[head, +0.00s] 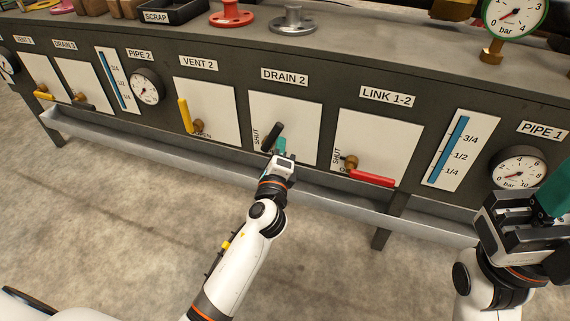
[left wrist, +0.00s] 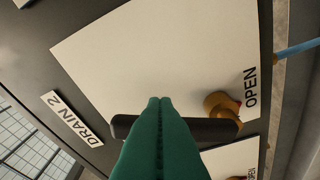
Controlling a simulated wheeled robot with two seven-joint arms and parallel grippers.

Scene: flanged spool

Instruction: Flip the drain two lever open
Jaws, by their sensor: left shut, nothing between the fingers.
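The drain two lever (head: 272,136) is a black handle on a pale panel (head: 307,125) under the DRAIN 2 label. In the head view it slants up and to the right, with SHUT printed to its left. In the left wrist view the lever (left wrist: 205,130) runs from a brass pivot (left wrist: 221,104), beside the word OPEN, toward the DRAIN 2 label side. My left gripper (head: 281,146) has its teal fingers shut and empty at the lever. In the left wrist view the fingers (left wrist: 160,102) cross in front of it; I cannot tell whether they touch. My right gripper (head: 538,205) is at the right edge, away from the lever.
The yellow VENT 2 lever (head: 185,115) stands upright to the left. The red LINK 1-2 lever (head: 371,178) lies nearly flat to the right. A grey trough (head: 330,200) runs below the panels. Gauges and level tubes flank them. The floor in front is clear.

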